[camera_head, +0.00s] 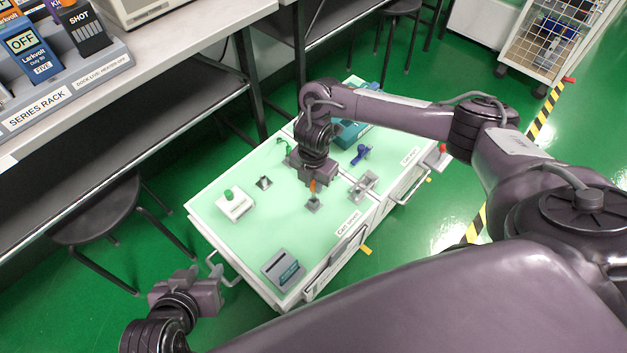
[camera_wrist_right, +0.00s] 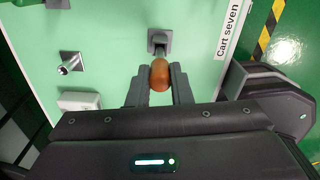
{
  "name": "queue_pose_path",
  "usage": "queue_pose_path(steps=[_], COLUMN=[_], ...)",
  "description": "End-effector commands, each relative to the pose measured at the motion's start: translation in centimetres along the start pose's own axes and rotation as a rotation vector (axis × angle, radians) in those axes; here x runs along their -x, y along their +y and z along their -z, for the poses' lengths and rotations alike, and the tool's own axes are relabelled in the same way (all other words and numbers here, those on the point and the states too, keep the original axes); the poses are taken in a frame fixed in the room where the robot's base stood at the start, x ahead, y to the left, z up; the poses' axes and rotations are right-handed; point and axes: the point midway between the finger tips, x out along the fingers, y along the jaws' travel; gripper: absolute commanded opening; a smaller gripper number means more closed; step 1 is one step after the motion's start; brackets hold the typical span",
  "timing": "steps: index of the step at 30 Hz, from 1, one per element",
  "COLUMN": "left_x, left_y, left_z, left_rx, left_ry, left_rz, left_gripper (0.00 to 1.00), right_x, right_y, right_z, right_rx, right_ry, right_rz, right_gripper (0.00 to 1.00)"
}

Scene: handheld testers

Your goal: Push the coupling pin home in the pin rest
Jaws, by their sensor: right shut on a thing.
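The coupling pin, with an orange-brown rounded end (camera_wrist_right: 160,75), is between the fingers of my right gripper (camera_wrist_right: 159,84), which is shut on it. In the head view the orange pin (camera_head: 313,186) shows just below the right gripper, above a small grey holder. This holder, seemingly the pin rest (camera_head: 313,204), has a square base on the pale green cart top; it also shows ahead of the fingers in the wrist view (camera_wrist_right: 159,40). I cannot tell whether pin and rest touch. My left gripper (camera_head: 190,275) is low at the left, off the cart; its fingers are unclear.
Around the rest are a white box with a green knob (camera_head: 235,203), a small metal fitting (camera_head: 264,183), a grey slotted block (camera_head: 283,270), a metal bracket (camera_head: 363,187) and a blue part (camera_head: 360,153). A cart handle (camera_head: 224,272) is near my left gripper.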

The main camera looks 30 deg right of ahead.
Motion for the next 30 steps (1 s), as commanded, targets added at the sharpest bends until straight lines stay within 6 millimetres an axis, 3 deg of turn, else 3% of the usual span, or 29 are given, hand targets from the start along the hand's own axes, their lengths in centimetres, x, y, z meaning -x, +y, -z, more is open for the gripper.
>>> queue_pose_path(steps=[30], left_x=[-1.1], left_y=[-0.1], left_z=[-1.0], left_rx=[0.0], left_ry=[0.0], left_rz=[0.0], left_gripper=[0.36], right_x=[-2.3], right_y=[0.0], right_z=[0.0], right_rx=[0.0], right_ry=[0.0], right_rz=[-0.001], right_gripper=[0.0])
